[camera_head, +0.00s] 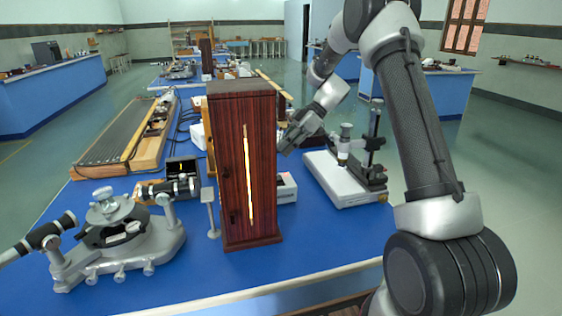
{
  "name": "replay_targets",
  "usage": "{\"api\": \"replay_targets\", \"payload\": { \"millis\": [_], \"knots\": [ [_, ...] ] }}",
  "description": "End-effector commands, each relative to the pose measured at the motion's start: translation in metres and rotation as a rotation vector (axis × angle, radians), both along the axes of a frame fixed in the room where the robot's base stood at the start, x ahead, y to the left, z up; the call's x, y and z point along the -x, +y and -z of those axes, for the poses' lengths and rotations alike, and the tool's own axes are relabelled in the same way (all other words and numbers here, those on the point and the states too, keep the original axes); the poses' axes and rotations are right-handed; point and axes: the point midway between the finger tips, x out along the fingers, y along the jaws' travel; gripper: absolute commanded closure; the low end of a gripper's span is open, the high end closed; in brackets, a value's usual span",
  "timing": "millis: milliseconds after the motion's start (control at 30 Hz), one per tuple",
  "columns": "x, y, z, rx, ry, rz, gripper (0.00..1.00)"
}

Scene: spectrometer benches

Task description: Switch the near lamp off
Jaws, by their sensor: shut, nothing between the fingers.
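The near lamp (228,170) is a tall, dark red-brown wooden box standing upright on the blue bench. A bright vertical slit glows yellow-white on its front face, so the lamp is lit. No switch can be made out on the faces that I see. My gripper (285,147) is shut and empty, beside the upper right side of the box and partly behind it in this view. I cannot tell whether the fingertips touch the box.
A spectrometer (118,235) stands left of the lamp, with a small stand (211,218) between them. A white-based instrument (345,180) is to the right. A long wooden-framed apparatus (120,140) lies behind left. The blue bench (310,235) is clear at front right.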

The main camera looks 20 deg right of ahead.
Motion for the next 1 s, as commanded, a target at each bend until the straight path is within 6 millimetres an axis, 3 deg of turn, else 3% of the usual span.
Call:
{"api": "replay_targets", "payload": {
  "millis": [100,333,800,1000],
  "knots": [
    [-0.003,-0.019,-0.019,0.0,-0.002,0.001,1.0],
    [-0.006,-0.041,-0.04,0.0,0.0,0.0,1.0],
    [-0.006,-0.046,-0.045,0.0,-0.001,0.001,1.0],
    [0.004,-0.055,-0.059,0.003,-0.012,0.02,1.0]
  ]
}}
